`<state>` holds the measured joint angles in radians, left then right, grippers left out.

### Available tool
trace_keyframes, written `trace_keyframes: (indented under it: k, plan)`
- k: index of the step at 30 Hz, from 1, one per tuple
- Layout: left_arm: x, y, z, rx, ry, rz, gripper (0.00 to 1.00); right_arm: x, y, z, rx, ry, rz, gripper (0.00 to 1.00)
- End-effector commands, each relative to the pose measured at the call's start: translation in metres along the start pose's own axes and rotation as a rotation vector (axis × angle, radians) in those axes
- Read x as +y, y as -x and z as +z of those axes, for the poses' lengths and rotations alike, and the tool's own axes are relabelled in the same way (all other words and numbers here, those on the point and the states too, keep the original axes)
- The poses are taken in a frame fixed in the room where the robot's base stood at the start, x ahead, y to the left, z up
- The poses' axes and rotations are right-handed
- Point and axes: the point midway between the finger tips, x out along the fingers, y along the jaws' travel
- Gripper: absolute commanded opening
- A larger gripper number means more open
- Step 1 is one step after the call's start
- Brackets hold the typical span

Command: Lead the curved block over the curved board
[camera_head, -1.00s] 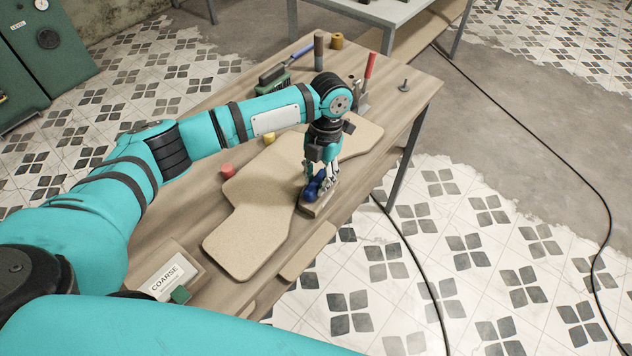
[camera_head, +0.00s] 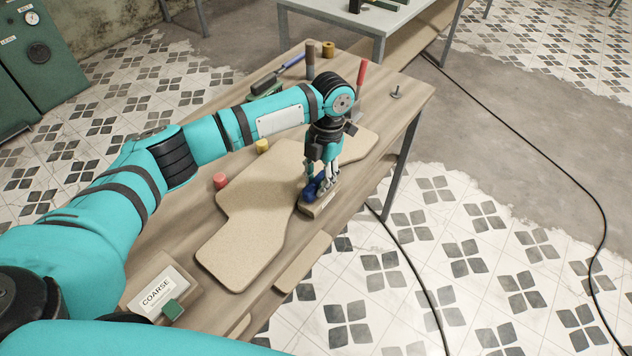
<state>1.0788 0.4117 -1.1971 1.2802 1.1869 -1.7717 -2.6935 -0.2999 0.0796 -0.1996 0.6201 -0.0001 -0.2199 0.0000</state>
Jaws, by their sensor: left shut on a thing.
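The curved board (camera_head: 250,228) is a tan, wavy-edged panel lying flat along the wooden workbench. The curved block (camera_head: 326,204) is a small tan piece with a blue knob (camera_head: 313,189) on top, at the board's inward-curving right edge. My left gripper (camera_head: 321,182) points down and is shut on the blue knob. The fingers and knob hide part of the block, and I cannot tell whether its underside touches the board. My right gripper is not in view.
A "COARSE" box (camera_head: 160,290) with a green piece stands at the near left. Red (camera_head: 220,181) and yellow (camera_head: 262,146) cylinders stand along the board's left side. A tan strip (camera_head: 302,262) lies at the bench's right edge. Tools stand at the far end.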

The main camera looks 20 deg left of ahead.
Motion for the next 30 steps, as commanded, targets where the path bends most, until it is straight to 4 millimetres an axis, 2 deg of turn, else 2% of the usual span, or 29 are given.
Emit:
trace_keyframes:
  k: [3, 16, 24, 30]
  plan:
    - [0.002, 0.000, 0.009, -0.003, -0.029, 0.013, 0.00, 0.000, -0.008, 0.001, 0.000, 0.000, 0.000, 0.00]
    - [0.002, 0.003, 0.011, -0.001, -0.048, 0.016, 0.00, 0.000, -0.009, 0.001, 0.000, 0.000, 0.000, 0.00]
    - [0.000, 0.005, 0.026, -0.003, -0.099, 0.027, 0.00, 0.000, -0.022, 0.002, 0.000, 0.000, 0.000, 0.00]
    - [0.000, 0.007, 0.028, -0.001, -0.113, 0.028, 0.00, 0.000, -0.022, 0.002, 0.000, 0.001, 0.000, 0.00]
